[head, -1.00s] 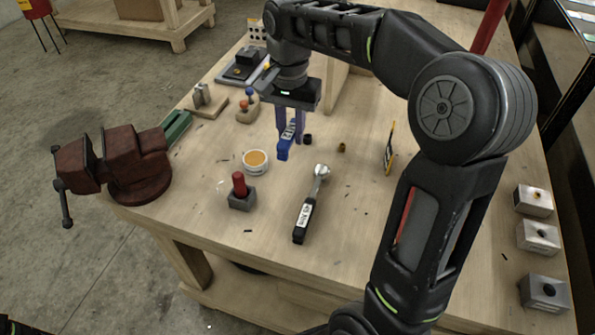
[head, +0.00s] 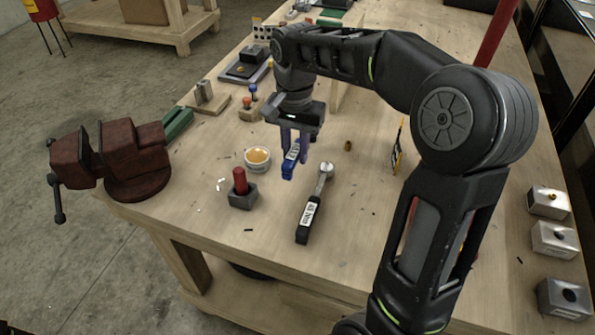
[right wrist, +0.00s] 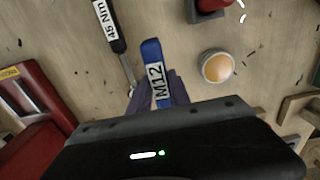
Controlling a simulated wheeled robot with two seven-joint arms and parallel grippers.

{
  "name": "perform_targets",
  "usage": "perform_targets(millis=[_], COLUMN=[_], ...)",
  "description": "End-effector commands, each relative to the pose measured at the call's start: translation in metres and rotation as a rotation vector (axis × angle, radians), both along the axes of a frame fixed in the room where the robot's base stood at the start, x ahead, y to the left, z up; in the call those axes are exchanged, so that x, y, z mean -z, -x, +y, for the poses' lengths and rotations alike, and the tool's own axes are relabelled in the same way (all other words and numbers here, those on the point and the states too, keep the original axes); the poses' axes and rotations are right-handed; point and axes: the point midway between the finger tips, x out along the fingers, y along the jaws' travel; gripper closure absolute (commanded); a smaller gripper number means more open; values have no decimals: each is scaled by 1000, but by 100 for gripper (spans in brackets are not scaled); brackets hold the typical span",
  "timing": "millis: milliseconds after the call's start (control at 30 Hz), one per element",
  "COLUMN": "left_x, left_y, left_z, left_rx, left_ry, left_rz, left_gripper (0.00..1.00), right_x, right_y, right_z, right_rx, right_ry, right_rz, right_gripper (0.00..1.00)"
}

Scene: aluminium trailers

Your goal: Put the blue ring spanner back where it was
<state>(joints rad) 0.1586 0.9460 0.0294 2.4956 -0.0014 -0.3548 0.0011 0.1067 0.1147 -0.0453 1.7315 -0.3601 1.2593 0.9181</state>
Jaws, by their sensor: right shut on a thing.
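The blue ring spanner (head: 290,163) has a white label, which reads M12 in the right wrist view (right wrist: 152,62). My right gripper (head: 294,150) is shut on it and points down at the workbench (head: 270,280). The spanner hangs tilted from the fingers; whether its lower end touches the bench I cannot tell. Its upper part is hidden by the fingers and palm. My left gripper is not in view.
A torque wrench (head: 314,208) lies just right of the spanner. A tin of orange paste (head: 257,158) and a red-handled block (head: 241,190) are to the left. A red vise (head: 125,160) sits at the bench's left edge.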

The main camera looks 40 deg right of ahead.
Motion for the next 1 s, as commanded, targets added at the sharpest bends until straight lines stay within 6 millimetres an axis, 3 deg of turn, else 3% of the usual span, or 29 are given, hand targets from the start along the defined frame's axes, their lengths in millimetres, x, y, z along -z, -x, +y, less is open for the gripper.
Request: perform_targets(millis=[200,533,800,1000], left_x=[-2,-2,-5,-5], left_y=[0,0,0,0], left_z=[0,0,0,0], left_rx=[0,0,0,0], left_ry=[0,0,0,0], left_rz=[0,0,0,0], left_gripper=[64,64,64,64], right_x=[32,36,67,72], right_y=[0,-1,0,0], right_z=[0,0,0,0], right_rx=[0,0,-1,0], right_ry=[1,1,0,0], right_rz=[1,-1,2,-1], right_gripper=[100,100,100,100])
